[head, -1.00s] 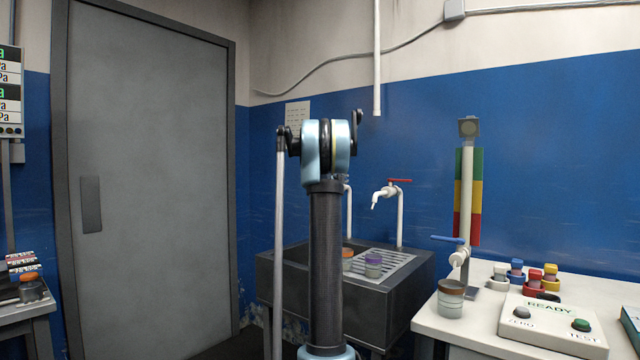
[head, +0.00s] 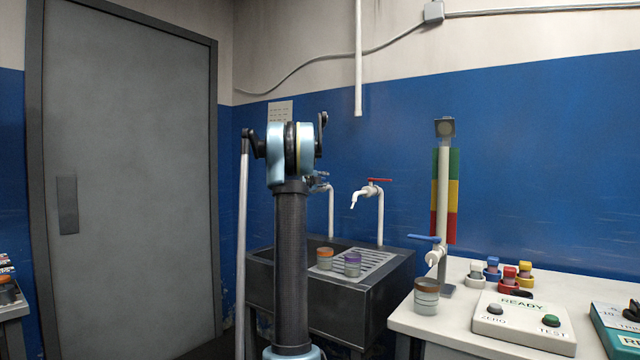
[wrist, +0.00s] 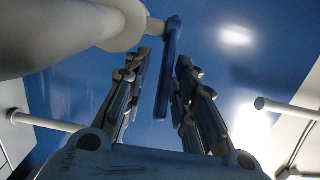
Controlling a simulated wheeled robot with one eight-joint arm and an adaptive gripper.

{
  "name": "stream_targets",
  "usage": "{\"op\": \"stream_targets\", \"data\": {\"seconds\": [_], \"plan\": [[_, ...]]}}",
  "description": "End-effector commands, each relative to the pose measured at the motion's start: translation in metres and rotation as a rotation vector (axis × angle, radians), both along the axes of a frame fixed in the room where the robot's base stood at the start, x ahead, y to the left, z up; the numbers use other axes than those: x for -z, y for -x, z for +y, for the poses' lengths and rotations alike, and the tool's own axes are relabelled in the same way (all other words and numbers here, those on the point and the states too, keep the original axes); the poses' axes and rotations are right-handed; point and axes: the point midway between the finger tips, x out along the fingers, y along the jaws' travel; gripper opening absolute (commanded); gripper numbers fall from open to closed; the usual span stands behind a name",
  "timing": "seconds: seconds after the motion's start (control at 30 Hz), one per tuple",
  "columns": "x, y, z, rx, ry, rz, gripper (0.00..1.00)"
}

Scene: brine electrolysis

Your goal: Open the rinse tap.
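In the wrist view, a blue lever (wrist: 168,75) hangs from a white tap body (wrist: 115,25). My gripper (wrist: 165,62) is open, with one finger on each side of the lever; I cannot tell whether either finger touches it. In the head view, two white taps stand at the sink (head: 312,300). The right one (head: 380,215) has a red handle (head: 379,180). The left one (head: 331,212) is partly hidden behind my arm, and its handle is not clear. My gripper is mostly hidden behind my arm there. No label shows which is the rinse tap.
Two cups, orange-topped (head: 325,260) and purple-topped (head: 352,264), stand on the sink's drainer. A blue-handled valve (head: 432,255) stands on the white bench (head: 400,318) with a cup (head: 427,297) and a READY box (head: 522,322). A grey door (head: 125,180) is at left.

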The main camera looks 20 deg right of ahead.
Motion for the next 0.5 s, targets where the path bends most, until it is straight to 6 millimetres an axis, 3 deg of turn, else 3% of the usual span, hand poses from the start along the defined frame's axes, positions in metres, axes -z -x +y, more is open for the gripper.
{"op": "stream_targets", "data": {"seconds": [0.3, 0.5], "plan": [[-0.002, 0.000, 0.000, -0.001, 0.001, 0.000, 0.28], [-0.002, 0.011, 0.015, -0.003, 0.002, 0.001, 0.28]]}}
